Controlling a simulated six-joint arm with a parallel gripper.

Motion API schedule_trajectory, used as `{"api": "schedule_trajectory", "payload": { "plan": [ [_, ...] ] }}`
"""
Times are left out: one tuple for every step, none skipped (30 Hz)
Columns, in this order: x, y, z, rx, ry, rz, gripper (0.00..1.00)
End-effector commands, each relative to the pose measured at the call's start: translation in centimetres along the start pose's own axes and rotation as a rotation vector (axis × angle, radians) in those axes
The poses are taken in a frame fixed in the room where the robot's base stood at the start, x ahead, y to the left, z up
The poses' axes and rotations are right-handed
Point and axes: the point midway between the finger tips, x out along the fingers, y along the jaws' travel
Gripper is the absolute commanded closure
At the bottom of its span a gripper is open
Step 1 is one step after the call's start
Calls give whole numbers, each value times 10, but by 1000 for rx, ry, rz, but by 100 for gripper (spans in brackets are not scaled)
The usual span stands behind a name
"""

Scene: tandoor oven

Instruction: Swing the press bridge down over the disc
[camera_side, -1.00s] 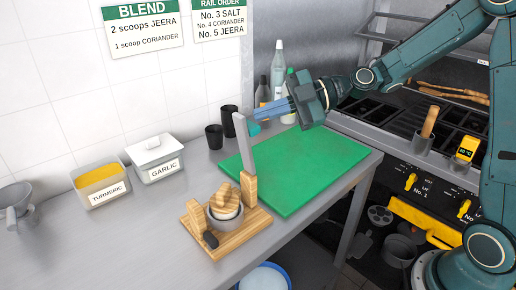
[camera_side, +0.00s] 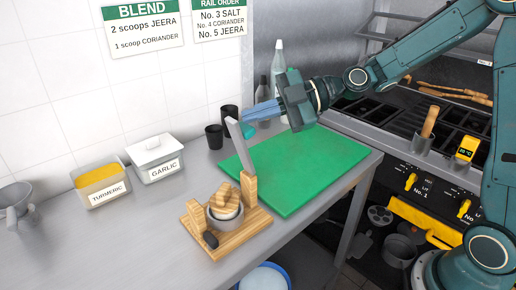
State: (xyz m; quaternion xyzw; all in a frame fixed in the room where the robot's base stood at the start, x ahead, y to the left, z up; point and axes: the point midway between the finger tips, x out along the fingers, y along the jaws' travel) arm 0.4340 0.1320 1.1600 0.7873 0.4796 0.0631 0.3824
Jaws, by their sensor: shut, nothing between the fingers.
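The press bridge (camera_side: 240,147) is a grey metal bar. It stands raised, tilted slightly left, hinged on a wooden post (camera_side: 249,190) at the right of the wooden press base (camera_side: 232,240). The wooden disc (camera_side: 226,196) sits in a grey cup (camera_side: 225,221) on the base, uncovered by the bridge. A dark-handled part (camera_side: 210,240) is at the front left of the base. My gripper (camera_side: 246,114) is shut and empty, with its blue fingers pointing left. The fingertips are near the bridge's upper end; I cannot tell whether they touch it.
A green board (camera_side: 300,172) lies right of the press. Dark cups (camera_side: 214,137) and bottles (camera_side: 278,70) stand behind. Turmeric (camera_side: 100,184) and garlic (camera_side: 157,160) tubs are at the left.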

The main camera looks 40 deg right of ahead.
Motion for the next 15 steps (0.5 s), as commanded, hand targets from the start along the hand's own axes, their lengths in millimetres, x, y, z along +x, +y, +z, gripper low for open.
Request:
{"api": "schedule_trajectory", "payload": {
  "plan": [
    [0, 0, 0, 0, 0, 0, 100],
    [0, 0, 0, 0, 0, 0, 100],
    [1, 0, -1, 0, 0, 0, 100],
    [2, -1, -1, 0, 0, -1, 100],
    [2, -1, -2, 0, 0, -1, 100],
    [4, -1, -2, 0, 1, -1, 100],
    [5, -2, -3, 0, 1, -2, 100],
    [6, -2, -4, 0, 1, -2, 100],
    [8, -3, -5, 0, 2, -2, 100],
    [9, -3, -6, 0, 2, -2, 100],
    [10, -4, -6, 0, 2, -2, 100],
    [11, -4, -8, 0, 2, -2, 100],
    [13, -4, -8, -1, 2, -2, 100],
    [14, -5, -9, -1, 2, -2, 100],
    [16, -6, -10, -1, 1, -2, 100]
  ]
}}
